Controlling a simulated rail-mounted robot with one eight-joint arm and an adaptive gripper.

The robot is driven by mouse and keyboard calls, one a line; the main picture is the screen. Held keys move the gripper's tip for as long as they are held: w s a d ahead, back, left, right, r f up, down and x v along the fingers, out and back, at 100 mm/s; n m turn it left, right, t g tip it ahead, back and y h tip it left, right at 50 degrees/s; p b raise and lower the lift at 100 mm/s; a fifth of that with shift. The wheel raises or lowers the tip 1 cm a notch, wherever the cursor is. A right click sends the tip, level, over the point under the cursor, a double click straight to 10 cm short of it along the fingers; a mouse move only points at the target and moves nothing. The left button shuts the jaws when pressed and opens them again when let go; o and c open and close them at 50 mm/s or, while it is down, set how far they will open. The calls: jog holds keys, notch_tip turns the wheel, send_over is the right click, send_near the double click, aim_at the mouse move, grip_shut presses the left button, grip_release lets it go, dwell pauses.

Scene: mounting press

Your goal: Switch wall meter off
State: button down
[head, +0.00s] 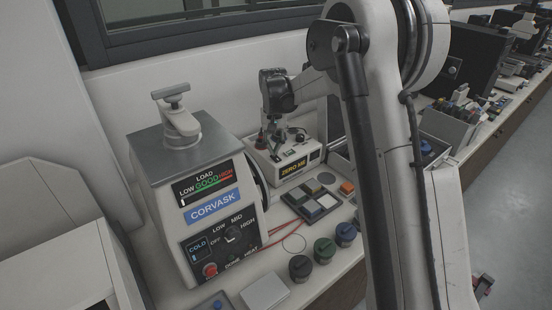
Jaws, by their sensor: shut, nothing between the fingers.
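A white box with a yellow "ZERO ME" display (293,168) stands on the bench close to the wall. It may be the wall meter, but no label I can read says so. A small red part (262,138) sits at its upper left. My gripper (279,134) points down just over the top of this box, with its fingers together and nothing visible in them. My gripper covers part of the box's top, so I cannot make out a switch there or tell whether the fingers touch it.
A large grey-topped CORVASK press (212,210) with a dial and red button stands at the left front.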

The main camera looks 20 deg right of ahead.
aim_at(274, 156)
jog(key=shift+f+b, duration=0.5)
jog(key=shift+f, duration=0.2)
dwell(0.4)
jog(key=shift+r+p, duration=1.4)
jog(key=shift+r, duration=2.15)
